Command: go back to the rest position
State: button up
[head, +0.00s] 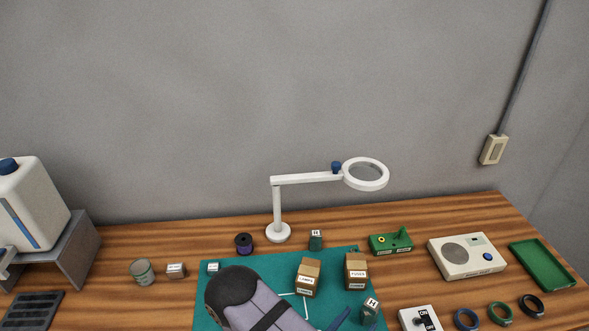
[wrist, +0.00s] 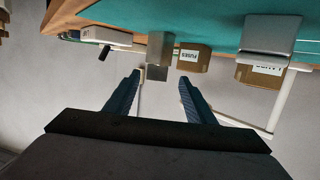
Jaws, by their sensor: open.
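My gripper (wrist: 160,78) shows in the wrist view with its two blue fingers apart and nothing between them. In the head view my grey arm reaches over the green mat (head: 210,285) from the bottom edge, and a blue finger shows at its right; the arm hides part of the mat. Behind the fingers in the wrist view are a grey block (wrist: 161,48) and a cardboard box marked FUSES (wrist: 195,58). The fingers appear apart from both. No marker for the rest position shows.
On the mat stand the LAMPS box (head: 308,277), the FUSES box (head: 356,272) and a grey block marked H (head: 370,311). A magnifier lamp (head: 278,210) rises behind. A radio (head: 466,256), rings (head: 500,312) and a green tray (head: 542,265) lie right. The air above is clear.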

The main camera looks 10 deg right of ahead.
jog(key=w+a+y, duration=0.1)
jog(key=w+a+f+g+y, duration=0.2)
jog(key=a, duration=0.1)
jog(key=shift+f+p, duration=0.15)
jog(key=shift+p, duration=0.2)
jog(key=a+y, duration=0.1)
jog(key=w+a+g+y, duration=0.1)
jog(key=a, duration=0.1)
jog(key=a+n+y, duration=0.1)
jog(key=shift+w+a, duration=0.35)
jog(key=a+y, duration=0.1)
jog(key=a+r+n+g+y, duration=0.1)
jog(key=a+r+p, duration=0.1)
jog(key=shift+w+a+y, duration=0.15)
jog(key=shift+w+y, duration=0.1)
jog(key=shift+y, duration=0.15)
jog(key=s+a+r+n+g+y+p, duration=0.15)
jog(key=s+r+n+g+y, duration=0.3)
jog(key=r, duration=0.55)
jog(key=s+d+r+n+g+h, duration=0.2)
jog(key=s+d+r, duration=0.4)
jog(key=s, duration=0.3)
jog(key=shift+d+r+n+p, duration=0.2)
jog(key=shift+d+n+p, duration=0.15)
jog(key=shift+d, duration=0.35)
